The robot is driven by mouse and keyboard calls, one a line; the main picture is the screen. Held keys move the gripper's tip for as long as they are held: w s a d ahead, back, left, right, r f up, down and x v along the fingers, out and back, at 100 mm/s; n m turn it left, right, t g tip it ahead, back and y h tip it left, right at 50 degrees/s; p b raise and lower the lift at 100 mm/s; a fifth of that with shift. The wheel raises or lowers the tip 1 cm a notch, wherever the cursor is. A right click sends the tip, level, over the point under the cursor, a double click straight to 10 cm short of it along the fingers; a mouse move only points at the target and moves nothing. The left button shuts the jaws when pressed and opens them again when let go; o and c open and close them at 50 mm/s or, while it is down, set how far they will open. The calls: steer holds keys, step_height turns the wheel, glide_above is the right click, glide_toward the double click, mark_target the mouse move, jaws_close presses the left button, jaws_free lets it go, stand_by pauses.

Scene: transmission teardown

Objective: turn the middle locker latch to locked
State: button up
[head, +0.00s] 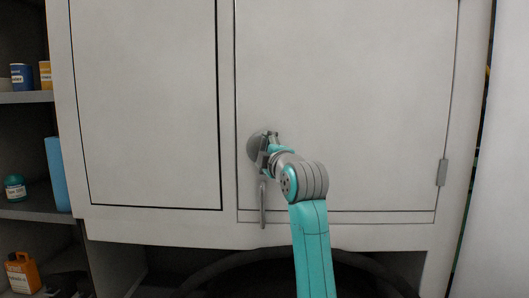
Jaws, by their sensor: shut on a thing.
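The locker door (350,90) is a light grey panel, shut flush in its frame. A round grey latch boss (254,147) sits near its left edge, low on the door. My gripper (268,143) is at this latch, shut on it, and covers its right side. The latch's turned position cannot be made out behind the gripper. My teal and grey arm reaches up to it from below. A vertical grey handle (263,205) hangs just below the gripper.
Another closed panel (145,100) lies to the left. A hinge (441,172) is on the door's right edge. Dark shelves (25,97) at the far left hold small containers and an orange bottle (22,272). A dark curved object (270,258) is below the locker.

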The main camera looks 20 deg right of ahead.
steer(key=shift+n+g, duration=0.4)
steer(key=shift+n, duration=0.7)
steer(key=o, duration=1.1)
steer(key=s, duration=0.8)
steer(key=s+d, duration=0.1)
steer(key=s, duration=0.3)
